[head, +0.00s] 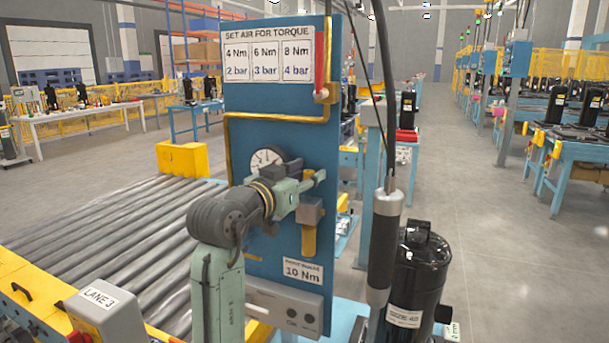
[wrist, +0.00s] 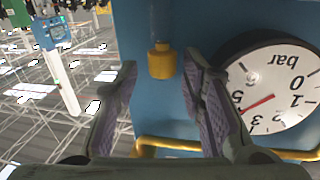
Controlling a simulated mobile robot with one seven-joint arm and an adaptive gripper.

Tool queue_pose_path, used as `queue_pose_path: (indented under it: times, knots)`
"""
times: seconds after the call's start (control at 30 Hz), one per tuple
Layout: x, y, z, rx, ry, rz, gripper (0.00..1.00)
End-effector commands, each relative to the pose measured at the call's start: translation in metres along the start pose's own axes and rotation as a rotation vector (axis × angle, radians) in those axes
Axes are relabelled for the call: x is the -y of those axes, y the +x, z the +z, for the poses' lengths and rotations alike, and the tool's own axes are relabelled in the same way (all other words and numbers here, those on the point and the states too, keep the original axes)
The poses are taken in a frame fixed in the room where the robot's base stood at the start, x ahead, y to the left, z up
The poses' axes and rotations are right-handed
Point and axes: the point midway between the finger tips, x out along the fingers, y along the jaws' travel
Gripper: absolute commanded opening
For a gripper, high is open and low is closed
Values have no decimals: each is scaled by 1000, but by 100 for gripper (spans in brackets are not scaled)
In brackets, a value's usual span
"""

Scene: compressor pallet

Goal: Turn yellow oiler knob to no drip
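The yellow knob (wrist: 162,61) shows in the wrist view at the end of a grey stem, in front of the blue panel (head: 285,140). The wrist picture is upside down. My gripper (wrist: 160,66) is open, with one finger on each side of the knob and a visible gap to both. In the head view my gripper (head: 313,187) is at the panel's right side, just right of the pressure gauge (head: 267,160). A grey block with a yellow lower part (head: 309,240) sits below it.
The gauge (wrist: 275,90) is close beside one finger in the wrist view. A yellow pipe (head: 280,119) crosses the panel above. A hanging tool (head: 384,245) and a black compressor (head: 418,275) stand at the right. A roller conveyor (head: 110,230) lies at the left.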

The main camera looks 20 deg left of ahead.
Motion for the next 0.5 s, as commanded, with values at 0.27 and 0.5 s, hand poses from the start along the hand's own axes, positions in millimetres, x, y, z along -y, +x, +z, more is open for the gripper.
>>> queue_pose_path:
  times: [0.27, 0.5]
  knots:
    - [3, -11, 0, -1, -2, -7, 40]
    - [2, -48, 0, -2, -1, -7, 40]
